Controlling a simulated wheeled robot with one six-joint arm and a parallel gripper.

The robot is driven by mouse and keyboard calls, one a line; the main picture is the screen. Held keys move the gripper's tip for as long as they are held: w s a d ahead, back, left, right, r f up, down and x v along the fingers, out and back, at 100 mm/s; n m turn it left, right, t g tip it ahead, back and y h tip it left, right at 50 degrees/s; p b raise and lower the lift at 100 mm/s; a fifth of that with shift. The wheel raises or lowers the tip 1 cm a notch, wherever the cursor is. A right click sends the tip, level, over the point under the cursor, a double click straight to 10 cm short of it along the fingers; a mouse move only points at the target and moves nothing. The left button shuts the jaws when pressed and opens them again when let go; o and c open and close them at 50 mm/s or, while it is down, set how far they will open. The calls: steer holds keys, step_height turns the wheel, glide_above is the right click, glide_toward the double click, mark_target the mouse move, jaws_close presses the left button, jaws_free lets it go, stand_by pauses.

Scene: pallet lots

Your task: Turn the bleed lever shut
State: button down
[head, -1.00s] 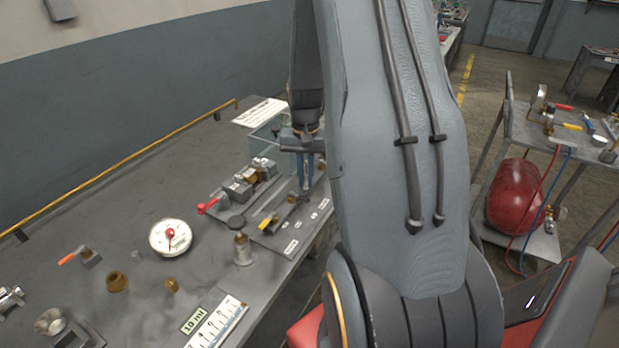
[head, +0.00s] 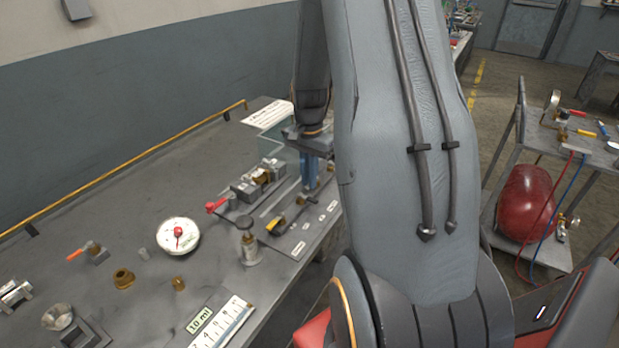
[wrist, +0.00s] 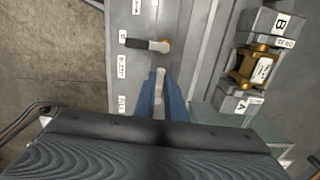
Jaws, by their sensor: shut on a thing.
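My gripper (wrist: 160,92) is shut on a pale, narrow lever (wrist: 160,78), seen between its blue fingertips in the wrist view. A label beside this lever seems to read BLEED (wrist: 121,66), so I take it as the bleed lever. Its lower part is hidden by the fingers. A second lever with a black grip (wrist: 136,43) and brass end lies just beyond, apart from the fingers. In the head view my gripper (head: 310,182) reaches down over the labelled grey plate (head: 285,243) at the bench's right edge. The held lever cannot be made out there.
Blocks marked A and B with a brass part (wrist: 252,66) stand right of the fingers in the wrist view. A trolley with a red tank (head: 525,203) is at right.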

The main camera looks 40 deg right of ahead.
steer(key=shift+w+d+r, duration=0.1)
steer(key=shift+w, duration=0.05)
steer(key=c, duration=1.8)
jaws_free()
steer(key=shift+r+b, duration=1.1)
steer(key=shift+r, duration=2.75)
steer(key=shift+s, duration=0.2)
